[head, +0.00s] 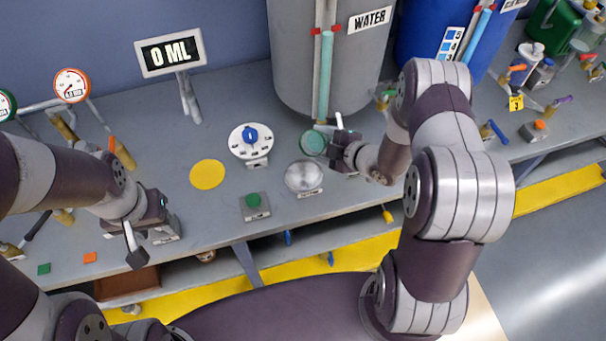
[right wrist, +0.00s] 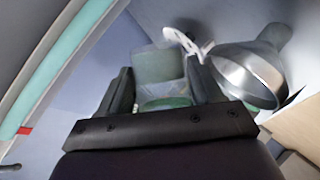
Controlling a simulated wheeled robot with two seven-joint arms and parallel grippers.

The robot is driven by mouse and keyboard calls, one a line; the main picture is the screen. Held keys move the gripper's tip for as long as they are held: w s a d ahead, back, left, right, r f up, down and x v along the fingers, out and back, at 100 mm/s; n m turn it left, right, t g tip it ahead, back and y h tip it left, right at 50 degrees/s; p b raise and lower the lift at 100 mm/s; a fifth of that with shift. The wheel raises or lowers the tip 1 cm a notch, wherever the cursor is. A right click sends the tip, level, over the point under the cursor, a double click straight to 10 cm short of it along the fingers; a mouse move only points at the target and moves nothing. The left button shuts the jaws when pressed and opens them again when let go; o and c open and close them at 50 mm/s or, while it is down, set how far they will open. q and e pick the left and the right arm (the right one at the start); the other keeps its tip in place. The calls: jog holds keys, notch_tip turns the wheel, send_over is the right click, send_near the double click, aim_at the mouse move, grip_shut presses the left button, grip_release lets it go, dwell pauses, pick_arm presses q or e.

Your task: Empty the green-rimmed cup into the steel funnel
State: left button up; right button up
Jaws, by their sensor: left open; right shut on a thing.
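The green-rimmed cup (head: 313,143) is in my right gripper (head: 336,145), just behind the steel funnel (head: 304,177) in the head view. In the right wrist view the cup (right wrist: 158,68) sits between the two dark fingers (right wrist: 160,88), translucent with a green band near the palm. The funnel (right wrist: 247,75) shows to its right there, apart from the cup. I cannot tell how far the cup is tilted or what is in it. My left gripper (head: 138,238) is open and empty over the bench's front edge at the left.
A display (head: 169,52) reads 0 ML. A grey WATER tank (head: 290,60) with a sight tube stands behind the cup. A white dial with a blue knob (head: 250,140), a yellow disc (head: 208,174) and a green button box (head: 254,206) are left of the funnel.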

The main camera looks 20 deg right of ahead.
jog(key=shift+f, duration=0.1)
jog(key=shift+d+f+b, duration=0.15)
jog(key=shift+d+b, duration=0.1)
jog(key=shift+b, duration=0.05)
jog(key=shift+a+n+t, duration=0.3)
jog(key=shift+d, duration=0.3)
jog(key=shift+a+r, duration=0.2)
jog(key=shift+a, duration=0.1)
jog(key=shift+d+n+h+b, duration=0.25)
jog(key=shift+n+h+b, duration=0.05)
jog(key=shift+s+a+r+t, duration=0.1)
jog(key=shift+a+r+t, duration=0.15)
jog(key=shift+t, duration=0.15)
jog(key=shift+d+f, duration=0.1)
jog(key=shift+d, duration=0.15)
jog(key=shift+a+n+b, duration=0.3)
jog(key=shift+b, duration=0.1)
jog(key=shift+d+f, duration=0.15)
jog(key=shift+d, duration=0.1)
jog(key=shift+a+t+b, duration=0.25)
jog(key=shift+t+b, duration=0.05)
jog(key=shift+b, duration=0.05)
jog(key=shift+d+f+n, duration=0.2)
jog(key=shift+n, duration=0.1)
